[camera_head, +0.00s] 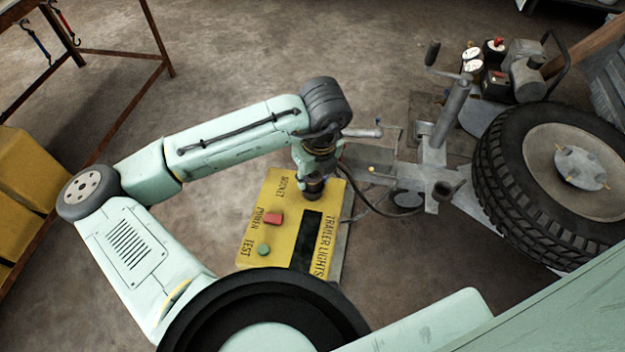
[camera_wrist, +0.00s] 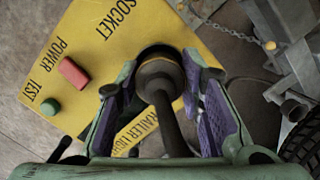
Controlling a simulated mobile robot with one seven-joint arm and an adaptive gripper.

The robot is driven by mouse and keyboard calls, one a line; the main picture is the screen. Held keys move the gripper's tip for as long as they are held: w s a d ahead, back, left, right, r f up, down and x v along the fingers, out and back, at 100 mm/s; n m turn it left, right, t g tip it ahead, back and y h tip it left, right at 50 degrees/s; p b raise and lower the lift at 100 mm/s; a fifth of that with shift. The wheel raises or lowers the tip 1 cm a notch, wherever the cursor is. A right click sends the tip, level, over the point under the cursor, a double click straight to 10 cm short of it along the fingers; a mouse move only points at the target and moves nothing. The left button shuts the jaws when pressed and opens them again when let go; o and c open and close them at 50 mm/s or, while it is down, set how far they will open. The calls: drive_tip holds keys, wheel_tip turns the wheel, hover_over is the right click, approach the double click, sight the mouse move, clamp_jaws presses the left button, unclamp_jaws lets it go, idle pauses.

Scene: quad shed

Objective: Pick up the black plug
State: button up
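The black plug (camera_wrist: 160,68) is a dark round body with a thick stem running towards the wrist camera. In the head view the plug (camera_head: 314,188) stands upright at the socket end of the yellow trailer-lights box (camera_head: 254,238). My gripper (camera_wrist: 158,78) points down over it, with one purple-padded finger on each side of the plug. The fingertips are very close to its sides; I cannot tell whether they touch it. In the head view my gripper (camera_head: 308,172) is small and partly hidden by my wrist.
The box carries a red button (camera_head: 273,218) and a green button (camera_head: 264,249). A trailer hitch (camera_head: 440,155) with a dark hose (camera_head: 385,208) lies just right of the box, and a large tyre (camera_head: 555,180) beyond it. Yellow crates (camera_head: 25,165) stand at left.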

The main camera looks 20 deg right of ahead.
drive_tip(key=c, duration=0.6)
drive_tip(key=shift+c, duration=0.2)
